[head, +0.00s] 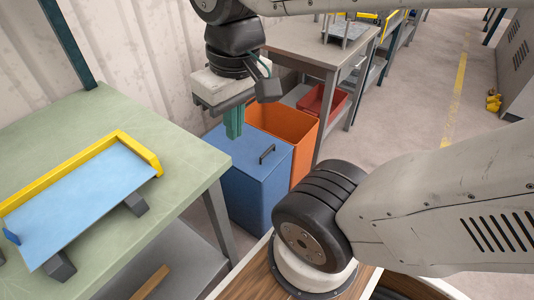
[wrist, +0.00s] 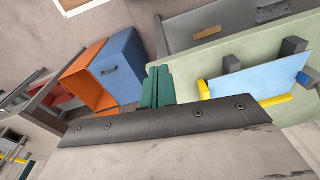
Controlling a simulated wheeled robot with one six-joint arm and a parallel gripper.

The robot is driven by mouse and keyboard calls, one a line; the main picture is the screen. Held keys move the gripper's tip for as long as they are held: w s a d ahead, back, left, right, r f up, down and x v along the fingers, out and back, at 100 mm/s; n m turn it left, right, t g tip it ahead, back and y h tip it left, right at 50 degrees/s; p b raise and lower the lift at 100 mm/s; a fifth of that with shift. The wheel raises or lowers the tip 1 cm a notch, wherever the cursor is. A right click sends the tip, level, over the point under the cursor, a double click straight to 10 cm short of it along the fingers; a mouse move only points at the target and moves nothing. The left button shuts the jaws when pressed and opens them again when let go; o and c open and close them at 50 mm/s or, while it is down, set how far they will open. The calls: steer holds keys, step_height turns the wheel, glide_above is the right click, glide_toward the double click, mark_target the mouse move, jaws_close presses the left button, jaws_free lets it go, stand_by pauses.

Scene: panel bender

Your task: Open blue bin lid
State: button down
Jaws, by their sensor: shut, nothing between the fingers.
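The blue bin (head: 249,190) stands on the floor between the green-topped table and the orange bin. Its flat blue lid (head: 250,148) is closed and carries a dark bar handle (head: 267,154) toward its right side. In the wrist view the blue bin (wrist: 123,66) shows left of the fingers, with the handle (wrist: 109,71) on its lid. My gripper (head: 234,122) points down above the back left part of the lid, apart from the handle. Its green fingers are shut together and empty; they also show in the wrist view (wrist: 157,86).
An open orange bin (head: 292,133) stands right beside the blue bin. The green table (head: 190,165) at left holds a blue panel (head: 82,191) with a yellow edge. A grey workbench (head: 325,45) with a red bin (head: 322,101) stands behind.

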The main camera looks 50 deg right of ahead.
steer(key=w+d+f+m+y, duration=0.4)
steer(key=w+f+m+y, duration=0.15)
steer(key=w, duration=0.25)
steer(key=w+d+f+m+y, duration=0.4)
steer(key=w+f+m, duration=0.15)
steer(key=w, duration=0.25)
steer(key=m+t+h, duration=0.2)
steer(key=m+t, duration=0.8)
steer(key=m, duration=0.4)
glide_above(277, 159)
steer(key=a, duration=0.8)
step_height(277, 159, down, 19)
steer(key=s+d+f+m+t+h, duration=0.25)
steer(key=s+d+f+m, duration=0.2)
steer(key=f, duration=0.35)
steer(key=s+d+f+m+t+h, duration=0.1)
steer(key=s+d+f+m+h, duration=0.35)
steer(key=f, duration=0.45)
steer(key=shift+m+g, duration=0.25)
steer(key=shift+m, duration=0.05)
steer(key=x, duration=0.9)
steer(key=shift+w+a+r, duration=0.2)
steer(key=shift+w+a, duration=0.1)
steer(key=shift+w, duration=0.15)
